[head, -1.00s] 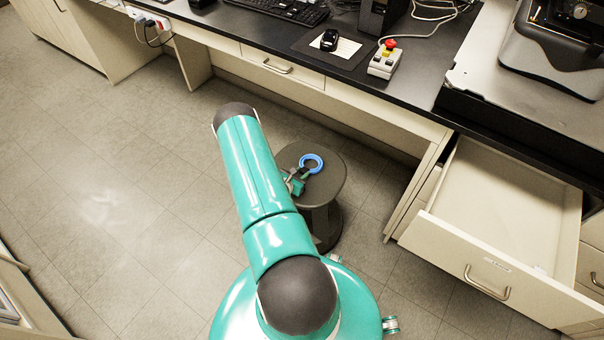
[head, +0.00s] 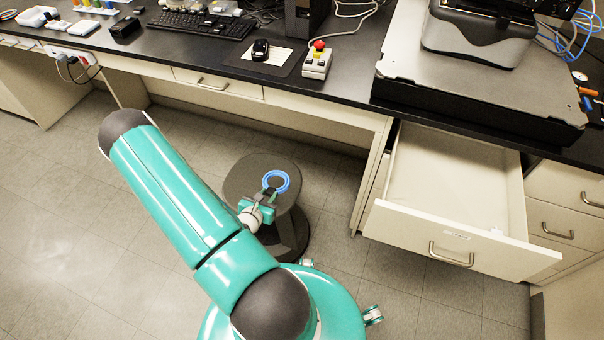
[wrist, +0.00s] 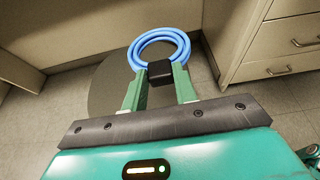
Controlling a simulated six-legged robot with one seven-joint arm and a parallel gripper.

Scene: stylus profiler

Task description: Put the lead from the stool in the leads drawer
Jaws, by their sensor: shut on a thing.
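The lead is a blue coiled ring (head: 276,181) with a black block on its near side. It also shows in the wrist view (wrist: 160,46), where the black block sits between the two green fingers. My gripper (head: 268,190) is shut on the lead over the round dark stool (head: 236,182). I cannot tell whether the coil still touches the stool top. The stool is partly hidden behind the gripper and the lead in the wrist view (wrist: 105,90). An open drawer (head: 455,175) with a small label on its front stands out to the right under the bench; it looks nearly empty.
The black bench top (head: 350,85) carries a keyboard (head: 205,24), a mouse (head: 260,50), a control box with a red button (head: 317,62) and the grey profiler (head: 480,35). Closed drawers (head: 565,205) stand right of the open one. Floor is clear at left.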

